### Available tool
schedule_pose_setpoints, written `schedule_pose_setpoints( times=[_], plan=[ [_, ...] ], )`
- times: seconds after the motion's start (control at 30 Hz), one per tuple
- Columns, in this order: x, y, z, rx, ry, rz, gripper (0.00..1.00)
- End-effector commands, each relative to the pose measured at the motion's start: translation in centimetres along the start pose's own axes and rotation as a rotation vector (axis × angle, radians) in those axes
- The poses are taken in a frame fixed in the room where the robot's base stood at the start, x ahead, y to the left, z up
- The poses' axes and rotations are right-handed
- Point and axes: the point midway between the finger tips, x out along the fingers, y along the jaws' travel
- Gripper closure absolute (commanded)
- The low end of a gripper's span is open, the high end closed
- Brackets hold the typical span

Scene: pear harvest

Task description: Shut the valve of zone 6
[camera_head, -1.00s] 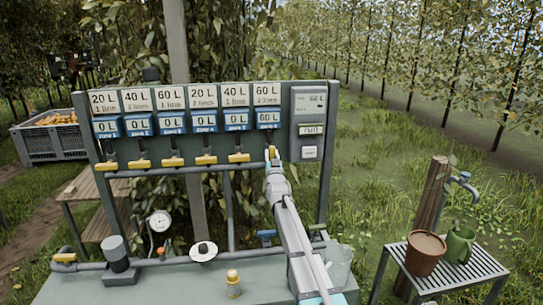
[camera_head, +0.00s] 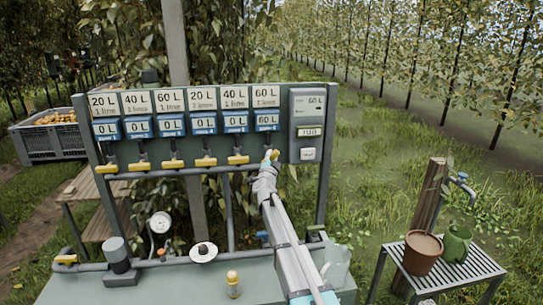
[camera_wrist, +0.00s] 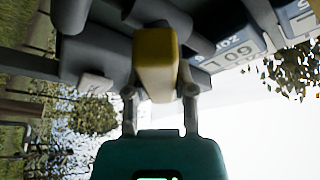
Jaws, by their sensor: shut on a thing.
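The zone 6 valve has a yellow handle (camera_head: 271,155) at the right end of the row, below its blue display (camera_head: 267,122), which reads 60 L. My gripper (camera_head: 269,162) reaches up to it from below. In the wrist view, the handle (camera_wrist: 157,65) sits between the two fingers of my gripper (camera_wrist: 160,92), which is shut on it. In the head view the visible part of this handle stands roughly upright, unlike the crosswise handles beside it. Its lower part and pivot are hidden by my gripper.
Several other yellow valve handles, such as the zone 5 handle (camera_head: 238,160), lie crosswise to the left; their displays read 0 L. A control box (camera_head: 308,125) is right of zone 6.

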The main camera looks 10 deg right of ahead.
Motion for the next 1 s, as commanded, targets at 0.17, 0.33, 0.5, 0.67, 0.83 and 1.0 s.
schedule_pose_setpoints(
  times=[0.17, 0.33, 0.5, 0.67, 0.83, 1.0],
  plan=[
    [0.15, -0.13, -0.15, 0.155, 0.002, 0.063, 1.0],
    [0.15, 0.01, -0.14, 0.303, 0.001, 0.125, 1.0],
    [0.11, 0.18, -0.1, 0.443, 0.001, 0.183, 1.0],
    [0.07, 0.33, -0.03, 0.55, 0.002, 0.227, 1.0],
    [0.01, 0.46, 0.06, 0.626, 0.002, 0.259, 1.0],
    [-0.03, 0.56, 0.14, 0.665, 0.002, 0.274, 1.0]
  ],
)
